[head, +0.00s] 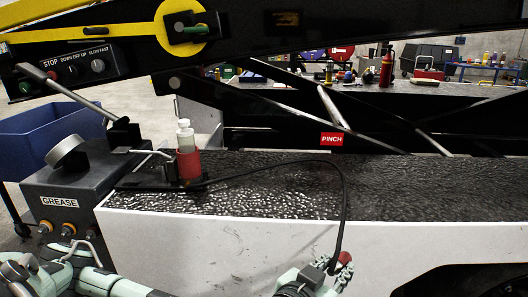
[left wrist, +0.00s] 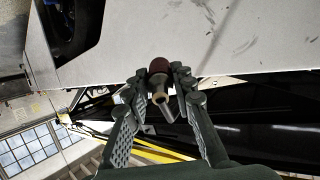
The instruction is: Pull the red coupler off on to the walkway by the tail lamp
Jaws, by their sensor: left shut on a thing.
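The red coupler (head: 345,258) shows in the head view at the end of a black hose (head: 343,200), in front of the white side panel. My left gripper (head: 335,270) is around it, below the walkway edge. In the left wrist view the dark red coupler (left wrist: 158,66) sits between the fingertips of my left gripper (left wrist: 163,82), against the white panel, with a tan ring and metal stub toward me. The fingers are shut on it. The walkway (head: 265,190) is the black textured strip. I cannot make out the tail lamp. My right gripper is not in view.
A white bottle in a red holder (head: 189,166) stands on the walkway's left end, beside the grey GREASE box (head: 62,202). The hose runs from there and loops down. Black lift arms and a red PINCH label (head: 332,139) stand behind. The walkway's middle and right are clear.

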